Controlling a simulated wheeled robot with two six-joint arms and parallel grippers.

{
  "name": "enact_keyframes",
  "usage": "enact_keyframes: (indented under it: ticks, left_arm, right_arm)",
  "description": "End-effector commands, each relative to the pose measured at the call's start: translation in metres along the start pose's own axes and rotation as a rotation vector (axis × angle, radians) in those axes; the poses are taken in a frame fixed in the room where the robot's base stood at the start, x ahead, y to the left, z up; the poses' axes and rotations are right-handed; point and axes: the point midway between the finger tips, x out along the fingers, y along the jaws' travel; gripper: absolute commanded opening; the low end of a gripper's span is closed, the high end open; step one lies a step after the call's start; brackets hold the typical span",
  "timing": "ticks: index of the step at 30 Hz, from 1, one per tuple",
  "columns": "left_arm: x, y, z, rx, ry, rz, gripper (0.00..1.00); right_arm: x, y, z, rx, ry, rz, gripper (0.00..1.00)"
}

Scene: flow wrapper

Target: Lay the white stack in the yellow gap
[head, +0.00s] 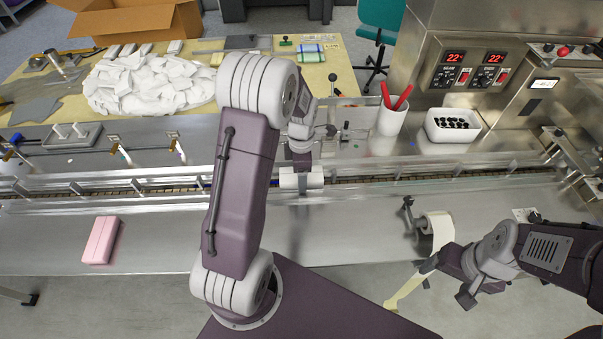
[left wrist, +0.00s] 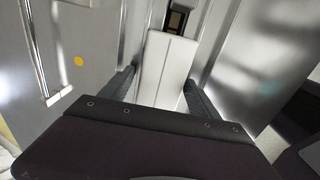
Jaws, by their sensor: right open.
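The white stack (head: 316,179) is at the conveyor channel in the middle of the head view. My left gripper (head: 302,184) reaches down over it, one grey finger crossing its near side. In the left wrist view the stack (left wrist: 166,66) lies between the two dark fingers, which sit close against its sides. I cannot tell whether its underside touches the channel floor. A yellow dot (left wrist: 78,61) marks the metal left of the stack in the left wrist view; the yellow gap itself is not clear. My right gripper (head: 447,283) is open and empty at the lower right.
A pink block (head: 101,240) lies on the steel deck at left. A tape roll (head: 438,230) stands by my right gripper. Behind the channel (head: 400,178) are a white cup with red pens (head: 391,121), a white bin (head: 452,125) and a heap of white packs (head: 150,82).

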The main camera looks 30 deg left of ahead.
Motion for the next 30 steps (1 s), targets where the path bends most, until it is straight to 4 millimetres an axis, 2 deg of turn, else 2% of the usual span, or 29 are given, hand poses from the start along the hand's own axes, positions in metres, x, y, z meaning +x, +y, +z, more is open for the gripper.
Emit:
enact_keyframes:
  ticks: [17,20,27,30]
  left_arm:
    - [0.001,-0.003,-0.001,0.0,0.003,-0.009,0.79]
    - [-0.012,-0.002,0.0,0.0,0.002,-0.006,0.79]
    - [-0.065,-0.001,0.0,0.0,0.002,-0.006,0.79]
    - [-0.079,-0.002,0.0,0.0,0.003,-0.01,0.79]
  right_arm:
    - [0.0,0.0,0.0,0.0,0.0,0.0,0.77]
    - [-0.002,0.0,0.0,0.0,0.0,0.0,0.77]
    - [-0.008,0.0,-0.001,0.0,0.0,0.0,0.77]
    - [-0.009,0.0,-0.001,0.0,0.0,0.0,0.77]
